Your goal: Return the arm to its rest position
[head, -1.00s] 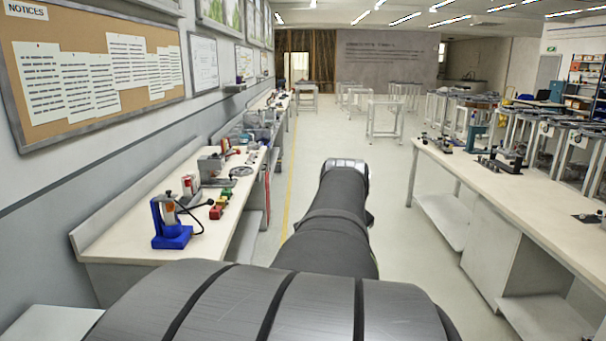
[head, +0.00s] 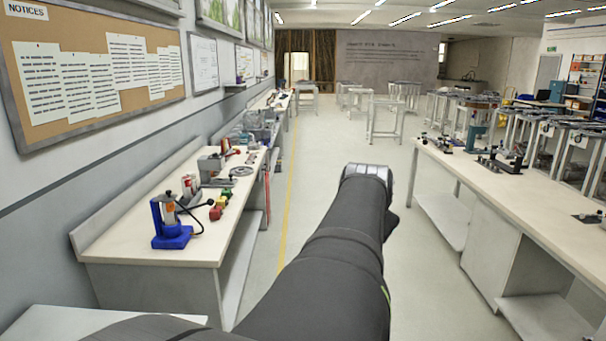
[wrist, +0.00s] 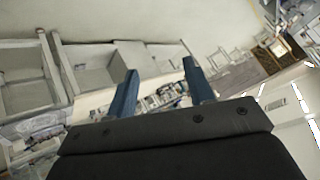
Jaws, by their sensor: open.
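My gripper (wrist: 162,90) shows in the wrist view as two blue fingers standing apart, with nothing between them. In the head view my dark arm reaches forward over the aisle from the bottom centre, and its silver-grey end is the farthest part seen; the gripper fingers cannot be made out there. The wrist view is tilted, with the room slanting behind the fingers.
A left workbench (head: 130,240) along the wall carries a blue device (head: 172,225) and several tools. A right workbench (head: 500,188) holds small fixtures. The floor aisle (head: 310,150) between them is clear. A notice board (head: 165,120) hangs on the left wall.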

